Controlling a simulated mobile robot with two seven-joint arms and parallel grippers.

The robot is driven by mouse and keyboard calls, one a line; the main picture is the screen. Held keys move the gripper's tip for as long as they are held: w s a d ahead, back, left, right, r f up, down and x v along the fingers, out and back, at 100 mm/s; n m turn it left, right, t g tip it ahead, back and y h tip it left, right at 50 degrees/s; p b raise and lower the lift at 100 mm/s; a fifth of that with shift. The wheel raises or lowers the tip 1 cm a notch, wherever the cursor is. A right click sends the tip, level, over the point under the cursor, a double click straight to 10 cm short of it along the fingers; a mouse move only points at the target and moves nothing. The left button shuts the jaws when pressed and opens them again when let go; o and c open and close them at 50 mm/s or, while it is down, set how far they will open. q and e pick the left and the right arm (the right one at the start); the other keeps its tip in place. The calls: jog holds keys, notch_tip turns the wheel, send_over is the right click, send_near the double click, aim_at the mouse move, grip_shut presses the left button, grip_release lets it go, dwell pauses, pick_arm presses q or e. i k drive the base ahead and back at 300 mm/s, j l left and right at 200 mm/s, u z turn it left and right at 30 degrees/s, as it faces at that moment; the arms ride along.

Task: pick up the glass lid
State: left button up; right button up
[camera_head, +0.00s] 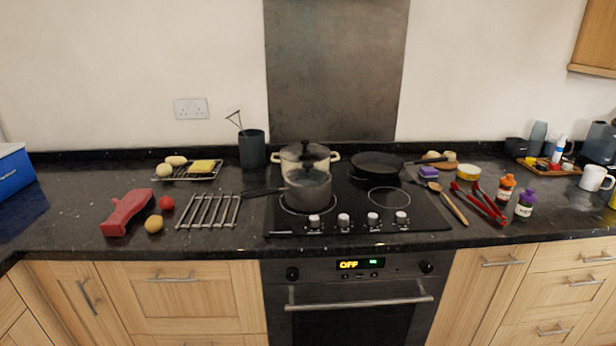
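A see-through glass lid (320,150) with a dark knob and rim shows at the top of a cream pot (287,157) with two side handles, at the back left of the hob. A grey saucepan (308,194) with a long dark handle pointing left stands in front of this pot and hides its lower part. The saucepan's top also looks covered by something clear; I cannot tell clearly whether that is a second lid. Neither of my grippers is in view.
A black frying pan (377,163) sits on the back right of the hob (412,213). A metal trivet (208,211) and a red object (126,211) lie left. A dark utensil holder (252,149) stands behind. Red tongs (480,206) and bottles (506,187) are right.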

aim_at(307, 176)
jog(key=i+j+u, duration=0.1)
jog(key=i+j, duration=0.3)
jog(key=j, duration=0.15)
jog(key=i+j+u, duration=0.1)
jog(key=i+j, duration=0.3)
jog(key=j, duration=0.1)
